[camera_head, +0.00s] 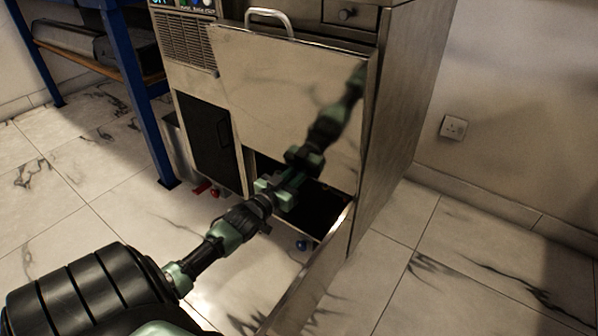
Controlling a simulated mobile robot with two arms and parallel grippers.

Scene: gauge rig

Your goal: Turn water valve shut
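A small blue valve knob (302,245) shows low down near the floor, at the bottom front of the metal cabinet (400,110). A red valve handle (201,188) and a second red knob (216,192) show low down further left. Which of these is the water valve, and how each is set, I cannot tell. My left gripper (287,187) is in front of the dark opening in the cabinet, above and apart from the blue knob. Its fingers are small and dark here, and no held thing shows. My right gripper is out of view.
A shiny front panel (270,85) with a top handle (268,15) mirrors my arm. A lower door (312,275) stands open on the right of the opening. A blue-framed bench (140,100) stands left. The tiled floor at right is clear.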

